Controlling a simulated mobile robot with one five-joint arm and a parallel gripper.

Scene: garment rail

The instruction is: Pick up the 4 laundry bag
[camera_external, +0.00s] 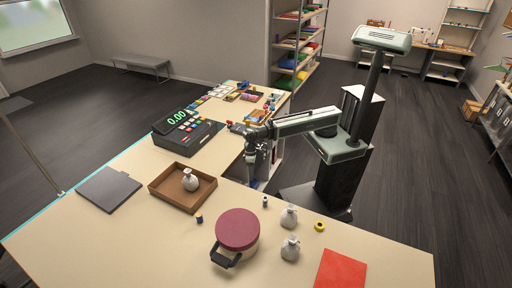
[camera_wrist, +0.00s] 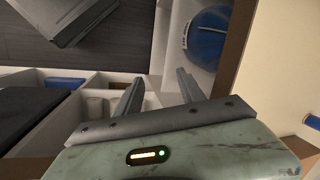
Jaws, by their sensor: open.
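Three small pale tied bags show in the outside view. One bag (camera_external: 191,181) is in a shallow brown wooden tray (camera_external: 158,197). Two more stand on the table at the right, one farther back (camera_external: 289,216) and one nearer (camera_external: 290,248). No number can be read on them. My gripper (camera_wrist: 160,90) is open and empty in the wrist view, over pale compartments. In the outside view my gripper (camera_external: 252,178) points down by the table's inner edge, apart from the three bags. A blue rounded thing (camera_wrist: 208,38) lies in a compartment beyond the right finger; I cannot tell what it is.
A red-lidded pot (camera_external: 238,229) stands near the two bags.

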